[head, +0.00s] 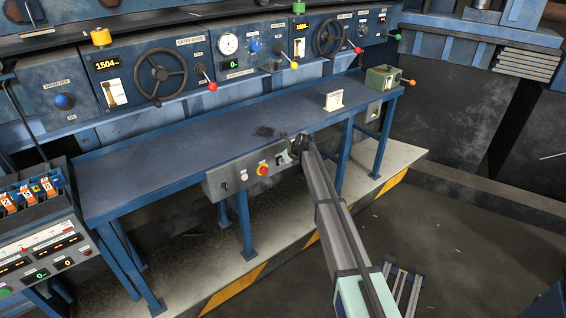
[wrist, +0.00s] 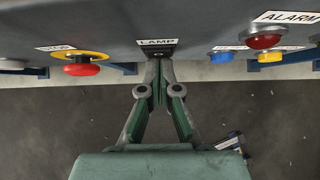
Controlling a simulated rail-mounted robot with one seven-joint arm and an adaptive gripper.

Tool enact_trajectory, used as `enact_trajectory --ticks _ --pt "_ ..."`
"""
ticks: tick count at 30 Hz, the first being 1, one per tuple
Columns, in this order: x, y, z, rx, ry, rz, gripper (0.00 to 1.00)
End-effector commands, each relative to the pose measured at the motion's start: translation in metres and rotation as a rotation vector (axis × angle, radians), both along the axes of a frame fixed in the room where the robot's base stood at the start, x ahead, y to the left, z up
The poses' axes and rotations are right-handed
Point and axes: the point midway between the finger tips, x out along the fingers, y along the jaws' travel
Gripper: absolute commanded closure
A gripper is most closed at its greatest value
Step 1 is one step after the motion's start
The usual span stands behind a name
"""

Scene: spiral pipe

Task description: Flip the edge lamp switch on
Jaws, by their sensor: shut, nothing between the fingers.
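The lamp switch (wrist: 157,51) is a small dark part under the LAMP label (wrist: 157,42) on the front edge panel, at the top middle of the wrist view. It is mostly hidden behind my fingertips, and I cannot tell its position. My gripper (wrist: 159,64) is shut and empty, with its tips right at the switch; I cannot tell whether they touch it. In the head view my gripper (head: 299,148) is at the right part of the grey edge panel (head: 238,185), and the arm hides the panel's right end.
A red mushroom button (wrist: 82,69) with a yellow ring is left of my gripper. Right of it are a blue button (wrist: 221,57), a red alarm light (wrist: 264,41) and a yellow button (wrist: 270,57). The blue bench top (head: 190,152) behind the panel is mostly clear.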

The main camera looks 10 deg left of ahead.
Motion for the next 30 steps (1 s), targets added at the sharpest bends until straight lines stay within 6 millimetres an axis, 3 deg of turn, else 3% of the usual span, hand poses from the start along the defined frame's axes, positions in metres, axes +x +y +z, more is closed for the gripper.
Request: enact_trajectory --ticks 10,21,30 --pt "-0.028 -0.035 0.008 0.002 -0.001 -0.002 1.0" --pt "-0.057 -0.066 0.064 0.0 -0.002 -0.001 1.0" --pt "-0.065 -0.075 0.083 0.0 0.0 0.0 1.0"
